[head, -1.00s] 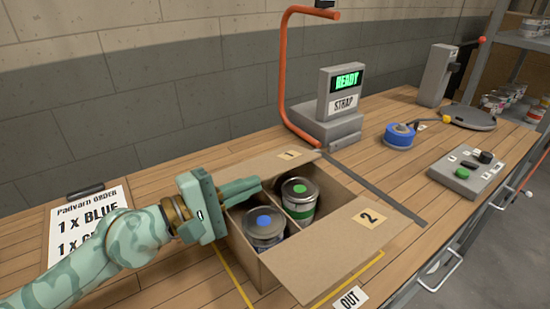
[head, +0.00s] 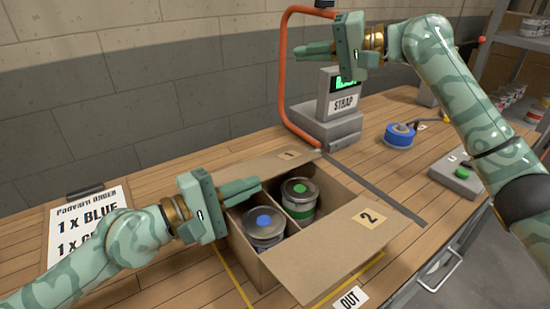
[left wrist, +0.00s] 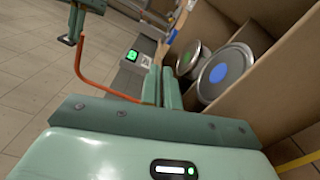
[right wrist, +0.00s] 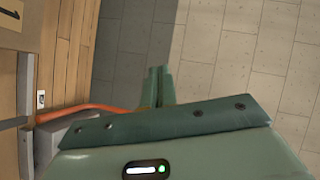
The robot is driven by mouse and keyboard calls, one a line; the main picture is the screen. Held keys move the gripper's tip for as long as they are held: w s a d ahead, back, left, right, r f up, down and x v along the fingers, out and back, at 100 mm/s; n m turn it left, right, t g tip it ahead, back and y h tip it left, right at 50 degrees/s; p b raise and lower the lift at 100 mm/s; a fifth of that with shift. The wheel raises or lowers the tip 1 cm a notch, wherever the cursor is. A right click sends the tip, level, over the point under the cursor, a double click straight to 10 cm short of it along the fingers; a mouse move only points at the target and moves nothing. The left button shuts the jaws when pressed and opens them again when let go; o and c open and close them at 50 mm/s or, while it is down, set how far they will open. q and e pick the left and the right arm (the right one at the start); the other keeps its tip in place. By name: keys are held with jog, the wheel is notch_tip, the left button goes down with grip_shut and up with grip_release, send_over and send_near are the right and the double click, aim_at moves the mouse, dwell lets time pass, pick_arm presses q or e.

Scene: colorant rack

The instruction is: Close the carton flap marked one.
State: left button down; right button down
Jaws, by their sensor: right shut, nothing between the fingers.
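The open cardboard carton (head: 259,270) stands on the bench. Flap one (head: 262,165), with a tan "1" label, is folded outward at its back. Flap two (head: 345,245) is folded outward at the front. A blue-dotted can (head: 263,222) and a green-dotted can (head: 299,190) stand inside, with a divider between them. My left gripper (head: 258,187) is at the carton's back left, by flap one; its fingers look close together, and whether they touch the carton is unclear. My right gripper (head: 297,50) is shut and empty, high above the back of the bench.
An orange arch (head: 283,70) and the strap machine (head: 335,127) stand behind the carton. An order sheet (head: 88,222) lies at left. A blue tape roll (head: 398,136) and a button box (head: 455,178) are at right. The air above the carton is open.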

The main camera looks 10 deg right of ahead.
jog(key=s+a+n+g+h, duration=0.45)
jog(key=s+a, duration=0.25)
jog(key=a, duration=0.3)
jog(key=n+g+h, duration=0.2)
jog(key=n+h, duration=0.2)
jog(key=h, duration=0.3)
send_over(273, 173)
jog(key=s, duration=0.1)
jog(key=f, duration=0.2)
jog(key=shift+h, duration=0.45)
jog(key=f, duration=1.2)
jog(key=shift+w, duration=0.3)
jog(key=shift+s+d+f, duration=0.15)
jog(key=shift+f, duration=0.4)
